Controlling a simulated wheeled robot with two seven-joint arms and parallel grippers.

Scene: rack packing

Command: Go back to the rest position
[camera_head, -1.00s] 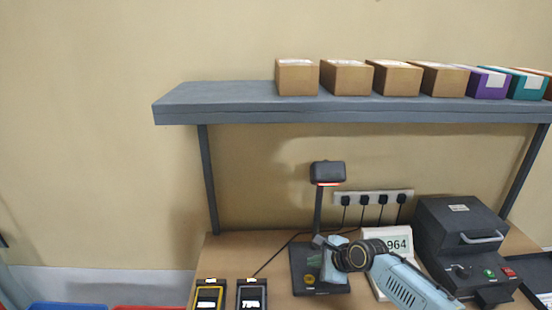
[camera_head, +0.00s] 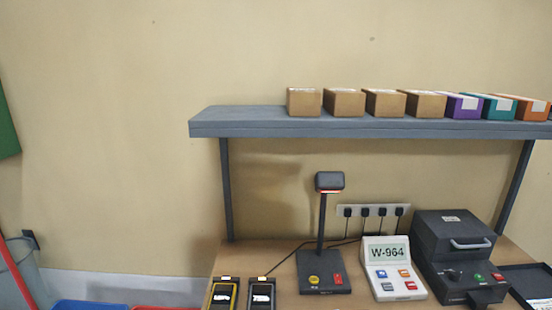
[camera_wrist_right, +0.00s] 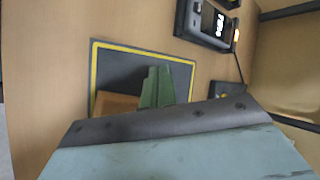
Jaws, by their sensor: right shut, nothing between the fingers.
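My right gripper (camera_wrist_right: 156,86) shows in the right wrist view as green fingers, shut with nothing between them. It hangs over a dark mat with a yellow border (camera_wrist_right: 122,58) on the wooden bench. A brown, box-like thing (camera_wrist_right: 115,103) lies on the mat beside the fingers, partly hidden by the gripper body. Neither of my arms shows in the head view. My left gripper is out of view.
The bench holds a scanner stand (camera_head: 323,255), a W-964 scale (camera_head: 393,272), a black machine (camera_head: 455,245) and two handhelds (camera_head: 222,293) (camera_head: 261,294). A grey shelf (camera_head: 250,123) above carries a row of boxes (camera_head: 344,102). Blue and red bins stand lower left.

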